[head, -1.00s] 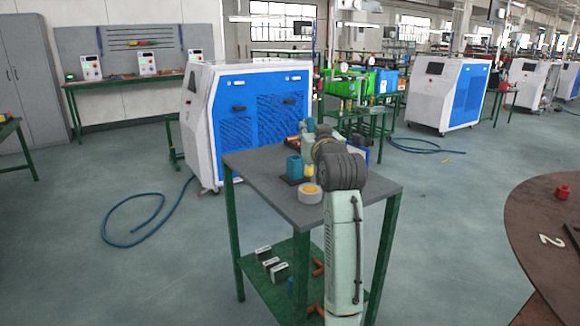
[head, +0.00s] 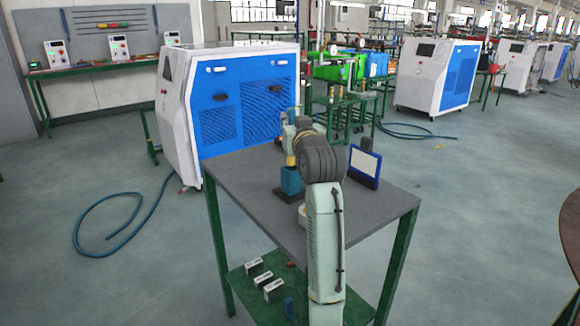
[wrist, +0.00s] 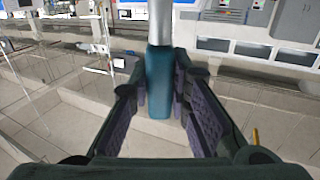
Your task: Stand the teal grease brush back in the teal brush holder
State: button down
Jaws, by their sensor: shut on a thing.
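The teal brush holder (head: 291,181) stands on the grey-topped table (head: 255,192), on a dark base, in the head view. In the wrist view my gripper (wrist: 160,88) is shut on the teal grease brush (wrist: 158,76). Its teal handle lies between the two padded fingers, and a pale metal part runs on past the top edge. The brush's far end is out of the wrist view. A small yellow thing (head: 291,160) shows just above the holder; I cannot tell if it belongs to the brush. My arm hides most of the gripper in the head view.
A blue-framed panel (head: 364,167) stands on the table right of my arm. A pale roll (head: 302,214) is partly hidden by my arm. Small boxes (head: 263,279) lie on the lower shelf. A blue and white generator (head: 240,105) stands behind. The table's front right is clear.

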notch_tip(320, 180, down, 8)
jog(key=shift+s+r+p, duration=0.1)
jog(key=shift+r+p, duration=0.15)
jog(key=shift+p, duration=0.35)
jog(key=shift+f, duration=0.15)
jog(key=c, duration=1.5)
grip_release()
jog(key=shift+r, duration=0.25)
jog(key=b+v, duration=0.3)
jog(key=v, duration=0.9)
